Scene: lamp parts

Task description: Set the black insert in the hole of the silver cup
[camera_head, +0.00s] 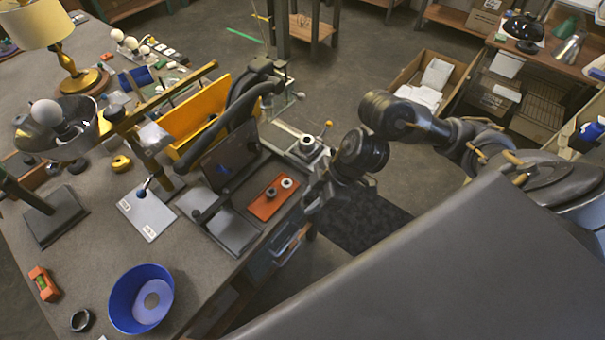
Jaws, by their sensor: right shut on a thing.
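An orange plate (263,208) lies on the near right part of the bench. A small silvery ring-shaped piece (287,183) with a dark centre sits on it, and a smaller dark round piece (271,192) is beside it. I cannot tell for certain which is the silver cup or the black insert. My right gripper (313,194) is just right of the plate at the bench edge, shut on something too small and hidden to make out. My left gripper is not in view.
A black-armed press-like machine (232,160) stands directly left of the plate. A grey metal fixture (306,146) with a round top is behind. A yellow bin (200,115), a blue bowl (118,300) and a brass lamp (80,78) are also on the bench.

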